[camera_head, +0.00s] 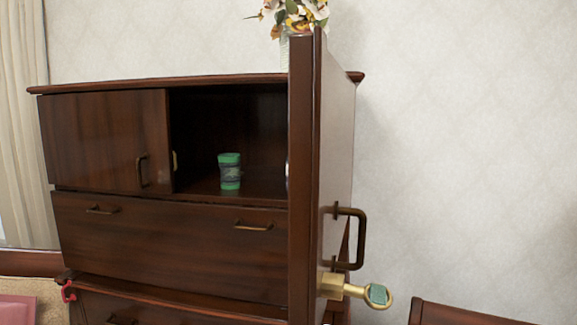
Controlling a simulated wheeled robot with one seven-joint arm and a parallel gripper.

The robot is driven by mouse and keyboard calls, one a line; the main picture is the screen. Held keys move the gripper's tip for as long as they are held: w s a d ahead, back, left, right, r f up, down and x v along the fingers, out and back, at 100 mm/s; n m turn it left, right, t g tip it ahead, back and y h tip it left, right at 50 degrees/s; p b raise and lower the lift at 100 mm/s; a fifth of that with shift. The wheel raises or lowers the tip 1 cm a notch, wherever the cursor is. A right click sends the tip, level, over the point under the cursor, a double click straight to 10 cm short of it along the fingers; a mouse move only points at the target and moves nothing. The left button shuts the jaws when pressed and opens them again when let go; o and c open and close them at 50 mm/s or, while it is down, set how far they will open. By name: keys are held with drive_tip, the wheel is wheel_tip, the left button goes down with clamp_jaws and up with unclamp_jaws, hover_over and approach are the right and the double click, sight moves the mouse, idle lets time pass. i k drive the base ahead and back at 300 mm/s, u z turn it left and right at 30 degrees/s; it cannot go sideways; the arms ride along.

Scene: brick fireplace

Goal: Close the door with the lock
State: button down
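A dark brown wooden cabinet (170,240) stands against the wall. Its right door (335,150) is swung open toward me and shows nearly edge-on. A bronze handle (360,238) sits on the door's outer face. Below the handle, a brass lock (331,286) has a key (378,296) with a ring-shaped head and a grey-green patch sticking out to the right. The left door (105,140) is closed. The open compartment (200,125) shows between the two doors. My gripper is not in view.
A green and dark canister (230,171) stands inside the open compartment. A vase of flowers (298,18) stands on the cabinet top, partly behind the open door. Drawers (165,225) below are shut. A brown wooden piece (450,314) is at lower right; pink fabric (18,309) at lower left.

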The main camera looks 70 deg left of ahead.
sight(322, 96)
drive_tip(key=u, duration=2.35)
drive_tip(key=k, duration=0.45)
drive_tip(key=u, duration=0.55)
drive_tip(key=i, duration=0.3)
drive_tip(key=z, duration=0.45)
